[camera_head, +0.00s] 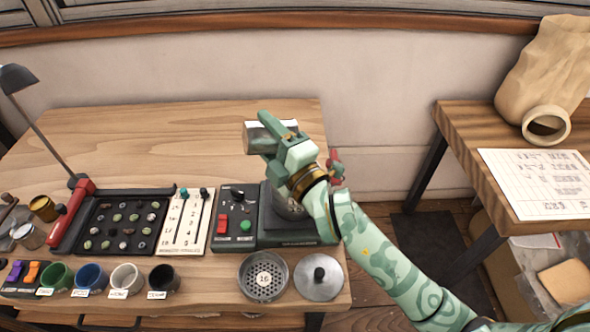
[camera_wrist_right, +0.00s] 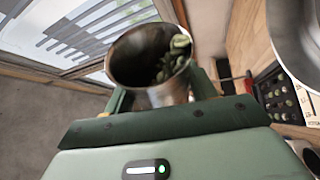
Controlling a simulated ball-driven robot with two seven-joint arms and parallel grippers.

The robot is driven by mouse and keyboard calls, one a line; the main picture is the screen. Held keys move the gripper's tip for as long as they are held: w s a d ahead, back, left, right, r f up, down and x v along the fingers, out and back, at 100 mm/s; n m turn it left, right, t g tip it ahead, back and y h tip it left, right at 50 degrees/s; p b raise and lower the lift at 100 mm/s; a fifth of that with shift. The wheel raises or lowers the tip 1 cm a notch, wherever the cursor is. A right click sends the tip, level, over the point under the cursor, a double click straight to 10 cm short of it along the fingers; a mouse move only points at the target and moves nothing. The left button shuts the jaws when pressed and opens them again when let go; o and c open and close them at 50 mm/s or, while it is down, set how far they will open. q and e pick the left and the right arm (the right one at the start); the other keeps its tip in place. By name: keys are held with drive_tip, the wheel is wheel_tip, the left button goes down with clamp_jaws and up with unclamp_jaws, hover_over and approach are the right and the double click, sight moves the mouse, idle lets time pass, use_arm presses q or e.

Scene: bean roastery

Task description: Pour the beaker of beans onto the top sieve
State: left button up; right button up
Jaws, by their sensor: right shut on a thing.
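My right gripper (camera_head: 268,141) is shut on a metal beaker (camera_head: 252,132), held above the table. In the head view the beaker lies strongly tilted, its side toward the left. In the right wrist view I see into the beaker's mouth (camera_wrist_right: 128,68), and green beans (camera_wrist_right: 174,58) lie inside against its right wall. A metal sieve stack (camera_head: 289,208) stands on the dark shaker base (camera_head: 298,239), mostly hidden below my right gripper and forearm. A round metal rim (camera_wrist_right: 290,62), likely the top sieve, shows at the right of the wrist view. My left gripper is not in view.
A loose sieve marked 16 (camera_head: 263,293) and a round lid (camera_head: 318,290) lie at the table's front. A control box (camera_head: 237,196), bean sample tray (camera_head: 124,247) and several cups stand to the left. The back of the table (camera_head: 190,135) is clear.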

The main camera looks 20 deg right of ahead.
drive_tip(key=shift+d+r+m+b, duration=0.15)
drive_tip(key=shift+r+m+b, duration=0.05)
drive_tip(key=shift+m+b, duration=0.4)
idle(0.7)
drive_tip(key=shift+d+r+m+t+h+b, duration=0.15)
drive_tip(key=shift+r+m+t+b, duration=0.1)
drive_tip(key=shift+r+m, duration=0.2)
drive_tip(key=shift+d+r+m+t+h+b, duration=0.1)
drive_tip(key=shift+d+r+m+t+b, duration=0.15)
drive_tip(key=shift+r+m, duration=0.25)
drive_tip(key=shift+d+r+m+t+h+b, duration=0.1)
drive_tip(key=shift+r+m+b, duration=0.2)
drive_tip(key=shift+r+m, duration=0.15)
idle(2.5)
